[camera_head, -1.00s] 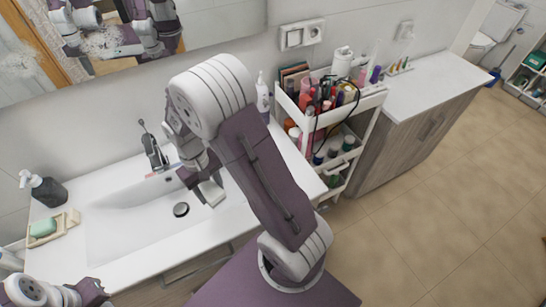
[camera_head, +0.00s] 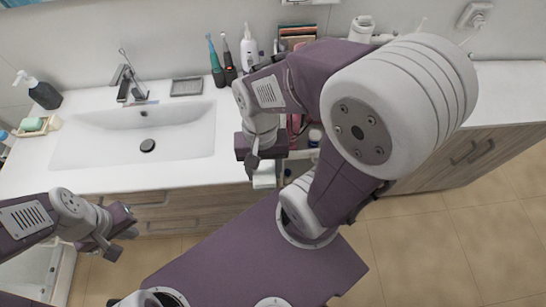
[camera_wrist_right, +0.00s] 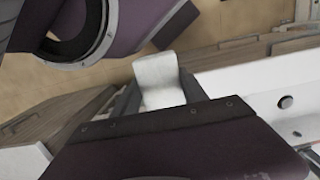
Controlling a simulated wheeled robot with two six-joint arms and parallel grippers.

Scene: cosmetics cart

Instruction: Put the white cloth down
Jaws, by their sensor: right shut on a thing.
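The white cloth (camera_head: 264,178) shows as a small pale piece below my right gripper (camera_head: 256,168), near the right front end of the sink counter (camera_head: 190,174). In the right wrist view the cloth (camera_wrist_right: 158,80) sits between the two dark fingers of my right gripper (camera_wrist_right: 155,98), which is shut on it. Whether the cloth touches anything below is unclear. My left gripper (camera_head: 117,244) is low in front of the sink drawers, away from the cloth; its jaw opening is not clear.
The cosmetics cart is mostly hidden behind my right arm. A sink basin (camera_head: 140,150), a soap pump (camera_head: 44,95), a soap dish (camera_head: 36,127), a grey tray (camera_head: 186,87) and electric toothbrushes (camera_head: 215,65) are on the counter. Tiled floor (camera_head: 420,240) is open at right.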

